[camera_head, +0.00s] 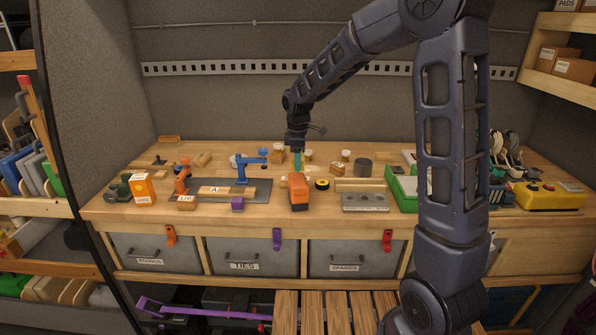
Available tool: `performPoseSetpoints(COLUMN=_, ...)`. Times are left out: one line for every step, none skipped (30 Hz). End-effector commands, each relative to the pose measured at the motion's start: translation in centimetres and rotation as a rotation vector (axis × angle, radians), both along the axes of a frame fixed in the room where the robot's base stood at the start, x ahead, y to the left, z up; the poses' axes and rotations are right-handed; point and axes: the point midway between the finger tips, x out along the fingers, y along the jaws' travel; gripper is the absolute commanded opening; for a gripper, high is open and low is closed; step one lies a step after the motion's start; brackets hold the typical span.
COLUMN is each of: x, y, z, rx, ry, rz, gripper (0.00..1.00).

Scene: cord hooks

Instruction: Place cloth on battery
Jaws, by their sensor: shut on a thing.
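My gripper (297,150) points down over the middle of the workbench. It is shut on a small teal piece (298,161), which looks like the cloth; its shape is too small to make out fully. Just below and in front of it is an orange and black block (298,190), which may be the battery; it sits near the front of the bench. In this view the teal piece appears just behind the block's top end, and I cannot tell whether they touch.
A yellow and black roll (322,184) sits right of the orange block. A dark mat (258,190) with a blue clamp (243,166) lies left. A metal plate (365,203) and green box (400,188) stand right. Drawers (245,257) with coloured hooks are below the front edge.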

Motion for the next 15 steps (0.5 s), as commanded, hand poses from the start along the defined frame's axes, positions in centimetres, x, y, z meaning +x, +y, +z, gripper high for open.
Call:
performPoseSetpoints(x=0.0, y=0.0, z=-0.6, rx=-0.001, ry=0.002, rz=0.000, gripper=0.14)
performPoseSetpoints(x=-0.1, y=0.0, z=-0.9, rx=-0.001, ry=0.002, rz=0.000, gripper=0.14)
performPoseSetpoints(x=-0.1, y=0.0, z=-1.5, rx=-0.002, ry=0.003, rz=0.000, gripper=0.14)
performPoseSetpoints(x=-0.1, y=0.0, z=-2.0, rx=-0.002, ry=0.004, rz=0.000, gripper=0.14)
performPoseSetpoints(x=-0.1, y=0.0, z=-2.4, rx=-0.002, ry=0.004, rz=0.001, gripper=0.14)
performPoseSetpoints(x=-0.1, y=0.0, z=-2.9, rx=-0.001, ry=0.003, rz=0.001, gripper=0.14)
performPoseSetpoints(x=-0.1, y=0.0, z=-3.3, rx=-0.001, ry=0.003, rz=0.001, gripper=0.14)
performPoseSetpoints(x=-0.1, y=0.0, z=-3.5, rx=-0.001, ry=0.002, rz=0.001, gripper=0.14)
performPoseSetpoints(x=-0.1, y=0.1, z=-3.8, rx=-0.001, ry=0.002, rz=0.001, gripper=0.14)
performPoseSetpoints(x=-0.1, y=0.1, z=-3.9, rx=0.000, ry=0.001, rz=0.001, gripper=0.14)
performPoseSetpoints(x=-0.1, y=0.1, z=-3.9, rx=0.000, ry=0.001, rz=0.001, gripper=0.14)
performPoseSetpoints(x=0.0, y=0.0, z=-3.9, rx=0.000, ry=0.000, rz=0.001, gripper=0.14)
performPoseSetpoints(x=0.0, y=0.0, z=-3.8, rx=0.000, ry=0.000, rz=0.001, gripper=0.14)
performPoseSetpoints(x=0.0, y=0.0, z=-3.8, rx=0.000, ry=0.000, rz=0.001, gripper=0.14)
performPoseSetpoints(x=0.0, y=0.0, z=-3.8, rx=0.000, ry=0.000, rz=0.001, gripper=0.14)
